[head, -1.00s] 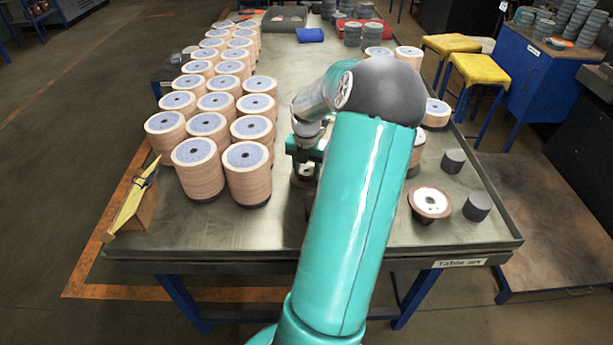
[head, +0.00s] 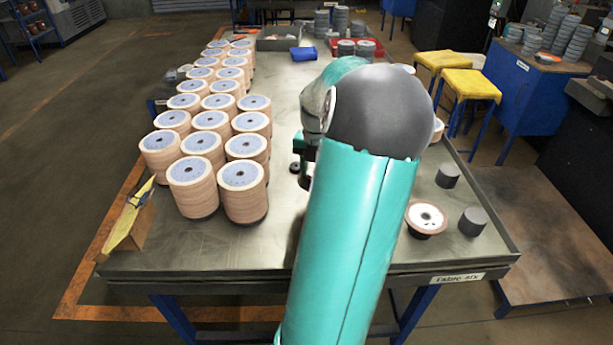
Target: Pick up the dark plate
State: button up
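My teal arm covers the middle of the table in the head view. A small dark round piece (head: 296,167) lies just left of the gripper. I cannot tell whether this is the dark plate or whether the plate is hidden behind my arm.
Stacks of tan discs (head: 243,190) fill the table's left side. A white-centred disc (head: 426,218) and two dark grey cylinders (head: 472,221) (head: 448,176) stand at right. The front table strip (head: 230,245) is clear.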

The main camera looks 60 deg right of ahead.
jog(key=s+a+r, duration=0.1)
jog(key=s+r, duration=0.3)
jog(key=s, duration=0.5)
jog(key=shift+s+a+r, duration=0.2)
jog(key=shift+a+r, duration=0.05)
jog(key=shift+a, duration=0.05)
jog(key=shift+a, duration=0.1)
